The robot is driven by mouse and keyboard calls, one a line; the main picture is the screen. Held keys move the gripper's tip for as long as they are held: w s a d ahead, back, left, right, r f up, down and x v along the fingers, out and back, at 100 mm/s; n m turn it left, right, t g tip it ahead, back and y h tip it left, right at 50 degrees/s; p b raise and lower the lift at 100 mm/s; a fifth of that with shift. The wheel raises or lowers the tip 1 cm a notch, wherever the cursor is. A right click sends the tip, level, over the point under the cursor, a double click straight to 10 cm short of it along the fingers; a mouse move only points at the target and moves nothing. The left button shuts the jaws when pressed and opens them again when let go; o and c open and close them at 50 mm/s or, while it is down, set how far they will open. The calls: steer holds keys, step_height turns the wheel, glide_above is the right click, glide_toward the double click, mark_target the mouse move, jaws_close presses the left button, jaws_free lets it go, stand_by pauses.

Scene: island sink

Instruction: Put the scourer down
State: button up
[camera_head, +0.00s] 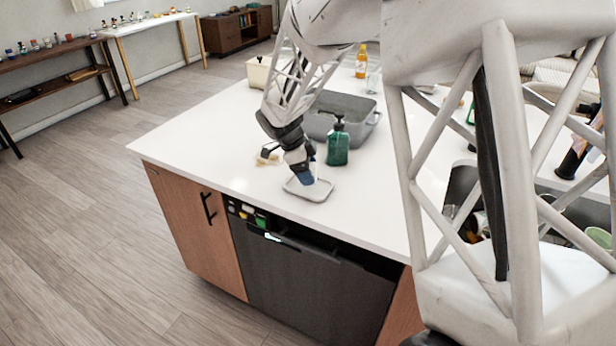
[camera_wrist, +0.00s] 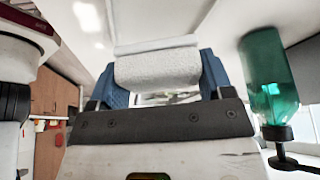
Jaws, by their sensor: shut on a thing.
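My gripper (camera_head: 305,178), with blue fingertips, points down at the small grey tray (camera_head: 327,190) near the front edge of the white counter. In the wrist view my gripper (camera_wrist: 160,78) is shut on the scourer (camera_wrist: 157,66), a white, rough-textured block between the two blue fingers. The scourer cannot be made out in the head view, where the fingers cover it. The fingertips are over the tray or just within its rim. I cannot tell whether the scourer touches the tray.
A green soap bottle (camera_head: 338,147) stands just right of my gripper, also in the wrist view (camera_wrist: 268,85). A grey basin (camera_head: 345,108) is behind it. A small beige item (camera_head: 268,159) lies left of the gripper. The counter's left front corner is clear.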

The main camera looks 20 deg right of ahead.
steer(key=shift+f, duration=1.25)
steer(key=shift+f, duration=0.1)
steer(key=o, duration=1)
steer(key=shift+c, duration=0.2)
steer(key=v, duration=1.2)
